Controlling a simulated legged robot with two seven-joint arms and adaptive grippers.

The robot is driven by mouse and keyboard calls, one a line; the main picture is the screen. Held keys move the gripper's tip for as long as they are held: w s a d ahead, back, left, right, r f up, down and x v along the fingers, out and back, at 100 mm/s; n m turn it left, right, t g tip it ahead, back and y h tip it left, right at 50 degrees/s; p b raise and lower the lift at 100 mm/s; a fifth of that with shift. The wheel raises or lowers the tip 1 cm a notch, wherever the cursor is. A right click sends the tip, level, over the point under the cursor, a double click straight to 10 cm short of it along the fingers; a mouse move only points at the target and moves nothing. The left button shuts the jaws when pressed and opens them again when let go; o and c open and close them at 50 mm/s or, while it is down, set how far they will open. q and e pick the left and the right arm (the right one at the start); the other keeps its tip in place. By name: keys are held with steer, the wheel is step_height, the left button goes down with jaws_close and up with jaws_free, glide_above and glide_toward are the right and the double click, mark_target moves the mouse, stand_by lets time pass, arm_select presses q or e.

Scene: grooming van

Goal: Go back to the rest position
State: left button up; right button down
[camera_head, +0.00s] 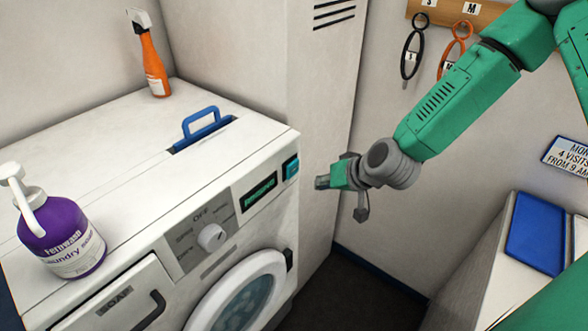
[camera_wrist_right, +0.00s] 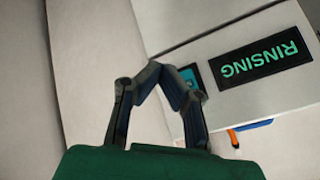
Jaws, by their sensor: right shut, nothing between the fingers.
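My right gripper (camera_head: 340,186) is just right of the washing machine's front corner in the head view, apart from the machine as far as I can tell. In the right wrist view its fingers (camera_wrist_right: 155,75) come together at the tips with nothing between them. The white washing machine (camera_head: 240,160) has a display (camera_head: 259,193) reading RINSING, which also shows upside down in the right wrist view (camera_wrist_right: 259,66). A teal button (camera_head: 291,167) sits right of the display; part of it shows behind the fingers in the right wrist view (camera_wrist_right: 190,78). My left gripper is out of view.
A purple laundry soap bottle (camera_head: 62,240) and an orange spray bottle (camera_head: 152,62) stand on the machine. A blue handle (camera_head: 200,128) rises from its top. A white cabinet (camera_head: 325,90) is behind my right gripper. Looped holders (camera_head: 412,55) hang on the wall. A blue item (camera_head: 537,230) lies at right.

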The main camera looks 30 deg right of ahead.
stand_by(0.4)
steer(key=s+a+f+n+g+h+b, duration=0.1)
steer(key=s+f+g+b, duration=0.3)
steer(key=s+f+b, duration=0.4)
steer(key=s+a+f+n+g+h+b, duration=0.1)
steer(key=s+a+f+n+g+b, duration=0.2)
steer(key=s+f+b, duration=0.5)
steer(key=s+f, duration=1.2)
steer(key=f, duration=0.3)
steer(key=shift+f+n+g+h, duration=0.15)
steer(key=shift+n+g+h, duration=0.15)
steer(key=shift+g, duration=0.1)
steer(key=shift+a, duration=0.1)
